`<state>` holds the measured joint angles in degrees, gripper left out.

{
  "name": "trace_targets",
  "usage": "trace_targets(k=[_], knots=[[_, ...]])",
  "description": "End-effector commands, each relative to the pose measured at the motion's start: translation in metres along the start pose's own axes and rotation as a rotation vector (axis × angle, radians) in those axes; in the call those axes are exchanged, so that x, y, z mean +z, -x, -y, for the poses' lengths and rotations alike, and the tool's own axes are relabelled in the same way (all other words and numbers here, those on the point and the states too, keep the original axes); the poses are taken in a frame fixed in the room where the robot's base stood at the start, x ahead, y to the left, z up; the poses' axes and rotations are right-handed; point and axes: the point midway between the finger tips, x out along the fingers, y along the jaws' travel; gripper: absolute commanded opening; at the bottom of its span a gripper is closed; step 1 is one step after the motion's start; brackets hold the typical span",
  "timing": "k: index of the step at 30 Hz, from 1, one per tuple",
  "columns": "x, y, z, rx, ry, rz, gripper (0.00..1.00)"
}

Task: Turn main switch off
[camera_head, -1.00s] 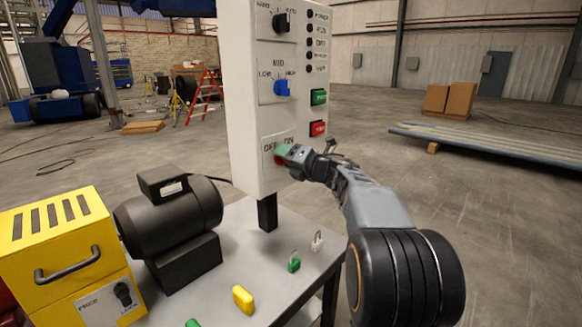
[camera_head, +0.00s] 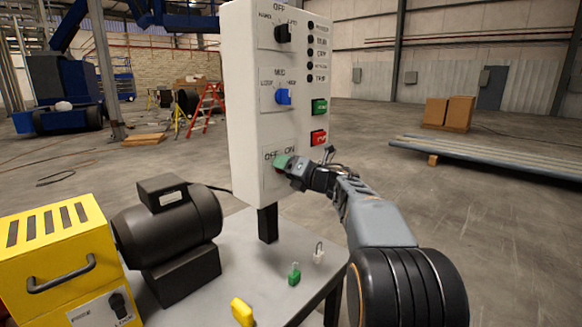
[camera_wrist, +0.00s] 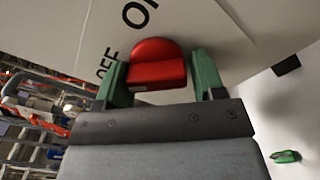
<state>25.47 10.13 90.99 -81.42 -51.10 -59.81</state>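The main switch (camera_wrist: 157,64) is a red knob low on the white control panel (camera_head: 245,110), with OFF and ON printed around it. In the wrist view it sits between the two green fingers of my gripper (camera_wrist: 160,78). In the head view my gripper (camera_head: 284,162) is at the panel's OFF/ON label and mostly hides the knob. The wrist view shows OFF to the knob's left and ON above it.
Above are a blue selector (camera_head: 283,97), a black selector (camera_head: 284,33), a green button (camera_head: 319,106) and a red button (camera_head: 318,137). On the table (camera_head: 225,275) stand a black motor (camera_head: 170,225), a yellow box (camera_head: 55,260), and green (camera_head: 294,274) and white (camera_head: 318,253) padlocks.

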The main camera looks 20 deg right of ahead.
Motion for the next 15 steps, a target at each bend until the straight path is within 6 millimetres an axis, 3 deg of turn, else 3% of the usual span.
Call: trace_targets(k=[5,15], knots=[[0.0026,0.0012,-0.0004,-0.001,0.001,0.006,0.80],[0.0046,0.0072,-0.0010,-0.002,0.001,0.010,0.81]])
